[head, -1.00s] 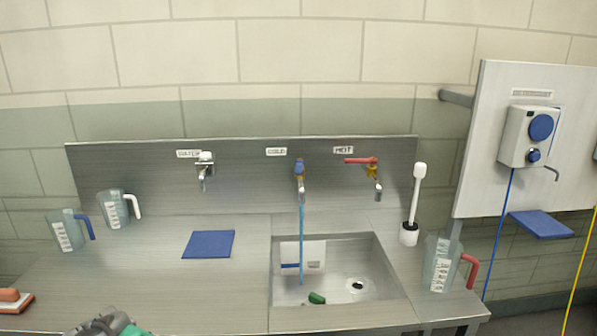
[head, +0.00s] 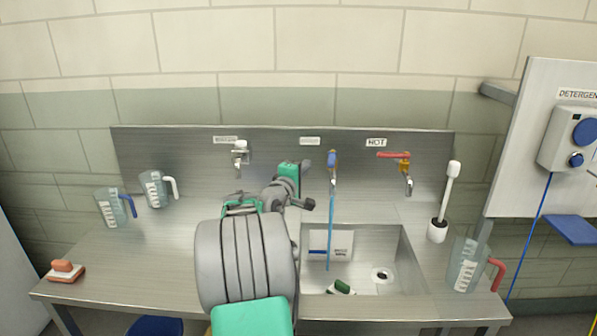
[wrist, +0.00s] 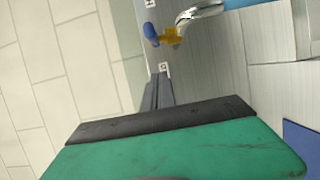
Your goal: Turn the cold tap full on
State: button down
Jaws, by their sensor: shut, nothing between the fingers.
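The cold tap (head: 332,160) has a blue lever and a chrome spout on the steel splashback. A thin blue stream of water (head: 331,225) runs from it into the sink. In the wrist view its blue lever (wrist: 151,31), brass body and chrome spout show near the top. My gripper (head: 305,167) is just left of the cold tap in the head view, apart from the lever. In the wrist view my gripper's dark fingers (wrist: 160,80) are together, empty, with a gap between them and the lever.
The hot tap (head: 401,158), with a red lever pointing left, is to the right. The water tap (head: 240,154) is to the left. The sink (head: 405,270) holds a green-and-white brush (head: 341,287). Jugs (head: 112,207) stand left; a red-handled jug (head: 468,265) and white brush (head: 440,215) stand right.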

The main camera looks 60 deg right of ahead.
aim_at(332, 159)
jog(key=s+d, duration=0.1)
jog(key=s+d+p, duration=0.1)
jog(key=s+d, duration=0.1)
jog(key=shift+s+d, duration=0.1)
jog(key=shift+s, duration=0.15)
